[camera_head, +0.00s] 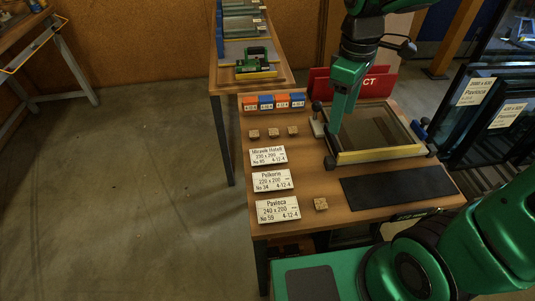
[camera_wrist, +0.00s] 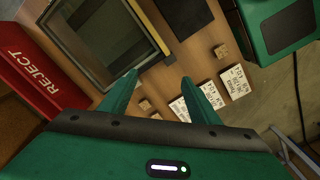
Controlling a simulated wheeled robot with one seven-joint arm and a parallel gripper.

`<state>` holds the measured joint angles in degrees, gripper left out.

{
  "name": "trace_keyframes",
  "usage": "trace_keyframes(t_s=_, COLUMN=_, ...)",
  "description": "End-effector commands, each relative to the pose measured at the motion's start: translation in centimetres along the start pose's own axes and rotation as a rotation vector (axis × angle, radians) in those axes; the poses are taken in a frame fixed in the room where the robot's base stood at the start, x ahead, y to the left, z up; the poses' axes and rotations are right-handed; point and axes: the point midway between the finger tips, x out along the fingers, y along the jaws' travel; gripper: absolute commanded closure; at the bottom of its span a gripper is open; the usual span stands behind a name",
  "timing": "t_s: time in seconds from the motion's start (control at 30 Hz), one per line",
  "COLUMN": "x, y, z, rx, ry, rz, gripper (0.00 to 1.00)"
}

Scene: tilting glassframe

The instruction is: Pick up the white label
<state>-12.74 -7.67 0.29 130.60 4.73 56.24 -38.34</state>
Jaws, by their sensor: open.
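Three white labels with black print lie in a column along the left side of the table. They are the Miravek Hotell label (camera_head: 268,156), the Polkorin label (camera_head: 272,180) and the Pavloca label (camera_head: 278,210). My gripper (camera_head: 335,132) hangs over the left side of the glass frame (camera_head: 385,155), away from the labels. In the wrist view its two green fingers (camera_wrist: 160,79) are apart with nothing between them.
A dark mat (camera_head: 398,188) lies in front of the frame. Orange and blue blocks (camera_head: 274,102) line the back edge. A red reject bin (camera_head: 318,84) stands behind.

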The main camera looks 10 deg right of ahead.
Motion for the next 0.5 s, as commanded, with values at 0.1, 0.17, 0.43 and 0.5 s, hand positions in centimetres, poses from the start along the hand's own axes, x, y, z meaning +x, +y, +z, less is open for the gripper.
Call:
trace_keyframes(t_s=0.1, x=0.7, y=-3.8, z=-7.1, rx=-0.352, ry=0.010, rz=-0.009, gripper=0.44)
trace_keyframes(t_s=0.17, x=1.1, y=-5.7, z=-9.7, rx=-0.491, ry=0.016, rz=-0.014, gripper=0.44)
trace_keyframes(t_s=0.43, x=2.1, y=-10.3, z=-14.6, rx=-0.784, ry=0.036, rz=-0.026, gripper=0.44)
trace_keyframes(t_s=0.5, x=2.9, y=-10.5, z=-14.7, rx=-0.791, ry=0.035, rz=-0.028, gripper=0.44)
